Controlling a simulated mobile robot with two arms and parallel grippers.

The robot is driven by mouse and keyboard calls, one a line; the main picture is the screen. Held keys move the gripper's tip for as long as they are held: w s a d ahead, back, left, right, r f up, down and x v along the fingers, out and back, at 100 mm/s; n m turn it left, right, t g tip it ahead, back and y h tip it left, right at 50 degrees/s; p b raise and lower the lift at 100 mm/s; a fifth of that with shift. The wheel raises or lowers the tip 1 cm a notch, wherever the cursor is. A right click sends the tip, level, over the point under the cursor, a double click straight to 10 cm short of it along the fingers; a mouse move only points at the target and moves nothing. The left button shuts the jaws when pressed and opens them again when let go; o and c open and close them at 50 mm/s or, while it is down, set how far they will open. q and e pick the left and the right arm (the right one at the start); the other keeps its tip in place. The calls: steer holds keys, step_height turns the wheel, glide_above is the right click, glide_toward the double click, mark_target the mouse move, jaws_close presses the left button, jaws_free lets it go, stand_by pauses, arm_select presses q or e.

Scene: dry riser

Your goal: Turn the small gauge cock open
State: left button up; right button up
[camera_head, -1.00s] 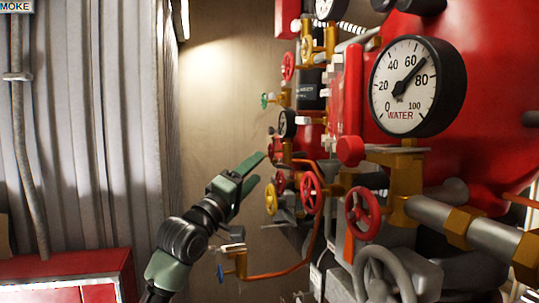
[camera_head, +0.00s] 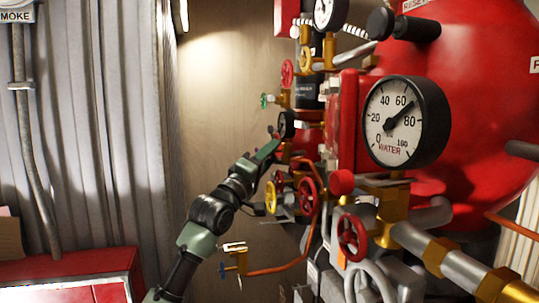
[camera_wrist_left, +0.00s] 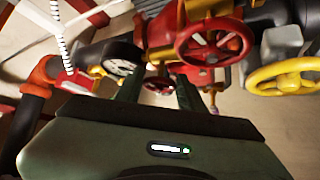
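My left gripper (camera_head: 270,150) reaches in from the left, close to a small dark-rimmed gauge (camera_head: 287,124) on the pipework. In the left wrist view the two fingers (camera_wrist_left: 158,93) stand apart with nothing held between them. A small red wheel (camera_wrist_left: 158,84) shows beyond and between the fingertips. The small gauge (camera_wrist_left: 120,66) is left of the fingers there, with a small brass lever-like part (camera_wrist_left: 97,72) beside it. I cannot tell for sure which small handle is the gauge cock. Contact with any handle is not visible. My right gripper is not in view.
A larger red handwheel (camera_wrist_left: 213,40) and a yellow handwheel (camera_wrist_left: 285,77) lie close right of the fingers in the wrist view. A big WATER gauge (camera_head: 405,122) and red tank (camera_head: 480,110) fill the right. A blue-handled tap (camera_head: 222,270) hangs below my arm.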

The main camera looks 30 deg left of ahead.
arm_select(q)
jaws_close()
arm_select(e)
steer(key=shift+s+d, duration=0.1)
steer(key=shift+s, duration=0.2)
